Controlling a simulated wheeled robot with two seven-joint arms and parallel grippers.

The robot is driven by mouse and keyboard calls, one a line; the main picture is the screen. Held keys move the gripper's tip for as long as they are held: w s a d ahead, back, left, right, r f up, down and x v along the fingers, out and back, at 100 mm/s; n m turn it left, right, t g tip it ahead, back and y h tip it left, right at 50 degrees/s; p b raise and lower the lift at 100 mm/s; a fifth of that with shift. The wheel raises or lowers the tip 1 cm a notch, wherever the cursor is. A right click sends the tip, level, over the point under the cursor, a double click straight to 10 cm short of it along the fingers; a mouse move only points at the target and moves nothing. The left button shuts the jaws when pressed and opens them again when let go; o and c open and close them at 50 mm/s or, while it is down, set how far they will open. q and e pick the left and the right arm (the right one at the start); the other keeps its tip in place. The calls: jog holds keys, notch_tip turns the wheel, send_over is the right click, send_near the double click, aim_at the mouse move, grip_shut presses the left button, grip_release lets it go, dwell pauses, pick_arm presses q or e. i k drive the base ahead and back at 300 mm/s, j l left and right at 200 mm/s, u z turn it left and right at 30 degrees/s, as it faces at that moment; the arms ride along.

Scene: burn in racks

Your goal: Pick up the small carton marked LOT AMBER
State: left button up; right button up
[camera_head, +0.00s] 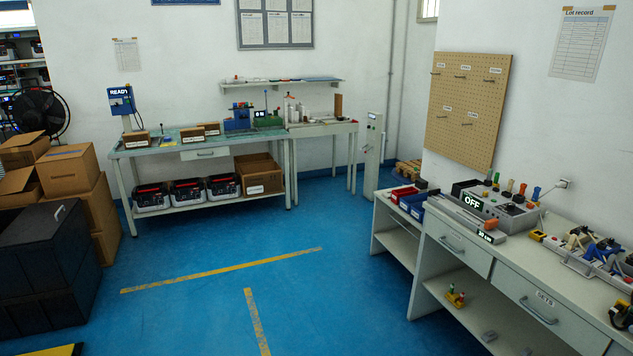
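Several small brown cartons stand on the back workbench (165,149): one at the left (137,140), one near the middle (193,135) and one just behind it to the right (211,128). Each seems to bear a light label, but the print is too small to read, so I cannot tell which is marked LOT AMBER. Neither of my grippers is in view.
Large cardboard boxes (68,170) and a black crate (45,265) stand at the left. A right-hand bench (570,265) carries a unit showing OFF (473,202). The blue floor (190,310) between is clear.

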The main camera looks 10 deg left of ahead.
aim_at(211, 129)
jog(key=i+j+u, duration=0.25)
jog(key=i+u, duration=0.15)
jog(key=i, duration=0.2)
jog(key=i+j+u, duration=0.1)
jog(key=i+u, duration=0.25)
jog(key=i, duration=0.25)
jog(key=i+l+u, duration=0.1)
jog(key=i+u, duration=0.3)
jog(key=i, duration=0.2)
jog(key=i+u, duration=0.15)
jog(key=i, duration=0.8)
jog(key=i+l+u, duration=0.15)
jog(key=i, duration=0.8)
